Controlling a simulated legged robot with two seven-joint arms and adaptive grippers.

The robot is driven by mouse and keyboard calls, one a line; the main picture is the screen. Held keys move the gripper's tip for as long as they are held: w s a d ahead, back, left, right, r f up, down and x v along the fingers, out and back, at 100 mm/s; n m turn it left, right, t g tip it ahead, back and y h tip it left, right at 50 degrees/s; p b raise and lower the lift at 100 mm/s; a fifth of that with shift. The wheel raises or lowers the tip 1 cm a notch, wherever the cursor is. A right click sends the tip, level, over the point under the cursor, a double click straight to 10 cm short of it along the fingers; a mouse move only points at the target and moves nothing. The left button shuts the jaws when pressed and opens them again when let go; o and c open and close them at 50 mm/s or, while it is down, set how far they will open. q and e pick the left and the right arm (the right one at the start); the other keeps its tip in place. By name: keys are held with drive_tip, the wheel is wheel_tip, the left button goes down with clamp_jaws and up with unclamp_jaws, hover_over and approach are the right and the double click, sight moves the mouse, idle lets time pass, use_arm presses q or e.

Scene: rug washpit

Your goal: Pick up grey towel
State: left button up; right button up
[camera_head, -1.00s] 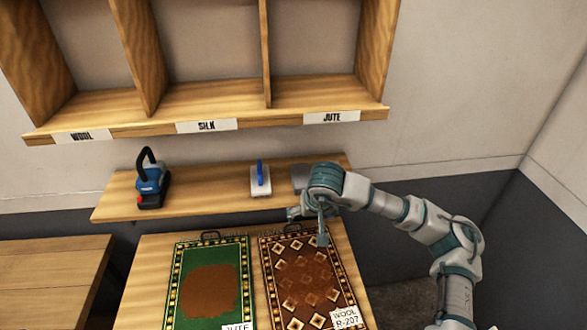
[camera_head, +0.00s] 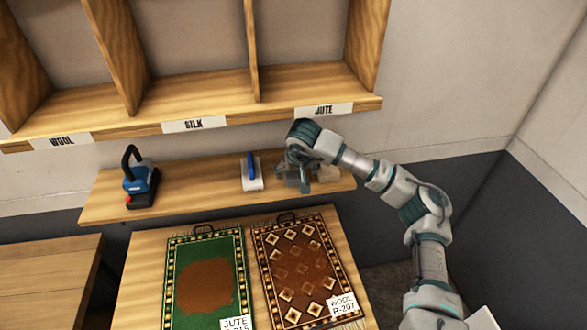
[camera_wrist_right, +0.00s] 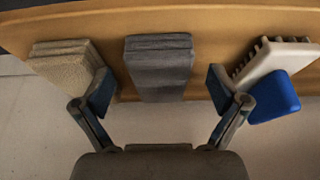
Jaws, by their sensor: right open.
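The grey towel (camera_wrist_right: 158,75) is a folded dark grey stack lying on the wooden shelf. In the right wrist view it sits centred ahead of the open fingers of my right gripper (camera_wrist_right: 162,95). No contact with the towel can be made out. In the head view my right gripper (camera_head: 295,182) is at the right part of the shelf and covers most of the towel (camera_head: 283,170). My left gripper is not in view.
A beige folded towel (camera_wrist_right: 68,68) and a white brush with a blue handle (camera_wrist_right: 275,85) flank the grey towel on the shelf (camera_head: 215,183). A blue-and-black tool (camera_head: 140,183) stands farther left. Labelled cubbies are above; a green rug (camera_head: 235,240) and brown rug (camera_head: 262,250) lie below.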

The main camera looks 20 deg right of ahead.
drive_tip(key=w, duration=0.2)
drive_tip(key=w+d+p, duration=0.1)
drive_tip(key=shift+w+f, duration=0.15)
drive_tip(key=shift+f, duration=0.25)
drive_tip(key=shift+w+f, duration=0.1)
drive_tip(key=shift+f, duration=0.15)
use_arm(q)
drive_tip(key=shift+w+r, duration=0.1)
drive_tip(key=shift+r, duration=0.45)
use_arm(e)
drive_tip(key=c, duration=1.2)
drive_tip(key=shift+r, duration=0.15)
drive_tip(key=shift+c, duration=0.2)
